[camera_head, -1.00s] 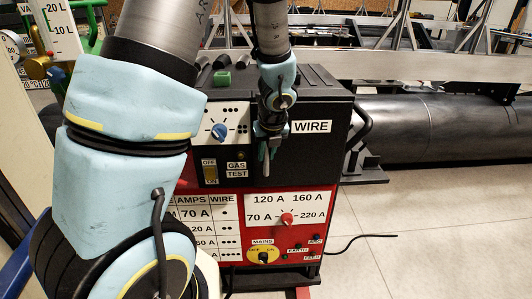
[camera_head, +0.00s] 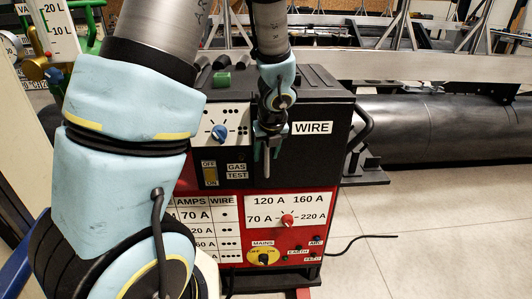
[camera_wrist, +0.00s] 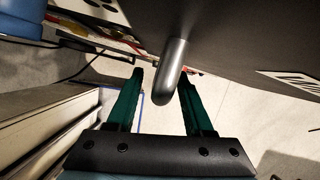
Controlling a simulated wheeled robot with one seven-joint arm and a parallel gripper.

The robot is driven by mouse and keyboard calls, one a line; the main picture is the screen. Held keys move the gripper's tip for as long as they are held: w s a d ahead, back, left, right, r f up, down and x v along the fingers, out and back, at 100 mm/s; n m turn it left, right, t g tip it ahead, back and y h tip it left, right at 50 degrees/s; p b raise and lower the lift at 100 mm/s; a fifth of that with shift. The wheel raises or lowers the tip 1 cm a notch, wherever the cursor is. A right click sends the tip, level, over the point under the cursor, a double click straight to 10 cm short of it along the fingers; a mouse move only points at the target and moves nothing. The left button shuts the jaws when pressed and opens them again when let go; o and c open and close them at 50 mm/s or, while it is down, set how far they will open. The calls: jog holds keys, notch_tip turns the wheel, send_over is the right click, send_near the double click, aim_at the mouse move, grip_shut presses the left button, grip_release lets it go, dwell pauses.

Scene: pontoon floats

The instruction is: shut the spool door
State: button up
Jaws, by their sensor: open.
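The spool door (camera_head: 312,155) is the dark panel with a WIRE label on the front of a red and black welding machine. In the head view it looks close to flush with the front, but I cannot tell whether it is fully shut. My gripper (camera_head: 266,155) is in front of the door's left part, pointing down. In the wrist view my gripper (camera_wrist: 160,80) is open, with green fingers spread. A grey rounded handle (camera_wrist: 171,75) sticks out from the dark panel (camera_wrist: 235,45) and shows between the fingers, with gaps at both sides.
Below the door is a red panel (camera_head: 313,238) with a red knob and a yellow mains switch. A black bar handle (camera_head: 361,130) is at the machine's right. A large black float (camera_head: 430,125) lies behind. The floor (camera_head: 440,230) at right is clear except for a cable.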

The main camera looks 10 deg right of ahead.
jog(key=p+v, duration=0.2)
jog(key=v, duration=0.8)
jog(key=shift+r, duration=0.4)
jog(key=shift+s, duration=0.15)
jog(key=s+a+n+g, duration=0.1)
jog(key=s+a+n, duration=0.2)
jog(key=a+n, duration=0.6)
jog(key=s+a+f+n+g, duration=0.1)
jog(key=a+n, duration=0.8)
jog(key=n, duration=1.6)
jog(key=s+g, duration=0.1)
jog(key=s, duration=0.1)
jog(key=shift+s+a+f+h, duration=0.2)
jog(key=shift+s+a+h, duration=0.1)
jog(key=shift+a, duration=0.1)
jog(key=shift+o, duration=0.4)
